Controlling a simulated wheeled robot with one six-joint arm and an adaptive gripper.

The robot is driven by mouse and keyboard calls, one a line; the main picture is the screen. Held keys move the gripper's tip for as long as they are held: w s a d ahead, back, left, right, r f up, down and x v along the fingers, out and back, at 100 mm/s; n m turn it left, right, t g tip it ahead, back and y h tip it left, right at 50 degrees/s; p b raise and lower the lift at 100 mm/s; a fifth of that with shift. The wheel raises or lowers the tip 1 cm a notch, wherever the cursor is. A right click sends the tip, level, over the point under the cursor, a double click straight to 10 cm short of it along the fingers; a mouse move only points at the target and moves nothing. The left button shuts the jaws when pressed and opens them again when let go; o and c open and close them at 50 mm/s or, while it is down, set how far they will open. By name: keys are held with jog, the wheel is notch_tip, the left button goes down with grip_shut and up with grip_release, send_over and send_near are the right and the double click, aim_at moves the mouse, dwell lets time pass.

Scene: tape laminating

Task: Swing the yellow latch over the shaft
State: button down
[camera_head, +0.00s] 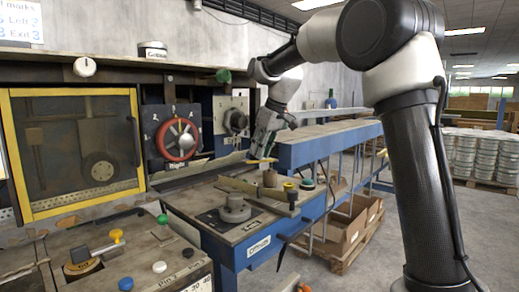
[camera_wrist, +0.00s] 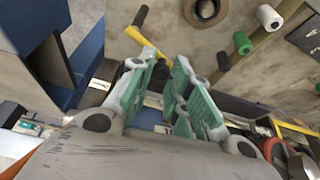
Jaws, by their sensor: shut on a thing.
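The yellow latch (camera_head: 262,160) is a small bar just under my gripper (camera_head: 267,147), at the left end of the long blue-sided table. In the wrist view the latch (camera_wrist: 146,42) is a yellow bar with a dark rod at its far end. Its near end runs to the tips of my gripper (camera_wrist: 158,68), between the green-padded fingers. The fingers are closed on it, though the exact contact is partly hidden. I cannot tell for certain which part is the shaft.
A blue-sided table (camera_head: 330,146) extends right of my gripper. A grey knob (camera_head: 235,208) and small posts stand on the bench in front. A red-rimmed dial (camera_head: 177,139) and a yellow-framed window (camera_head: 75,150) are at left. Cartons (camera_head: 345,228) sit below.

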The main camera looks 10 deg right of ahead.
jog(key=shift+s+d+n, duration=0.1)
jog(key=shift+s+n, duration=0.05)
jog(key=shift+n, duration=0.35)
jog(key=c, duration=1.3)
grip_release()
jog(key=shift+r, duration=0.1)
jog(key=v, duration=1.2)
jog(key=shift+d, duration=0.15)
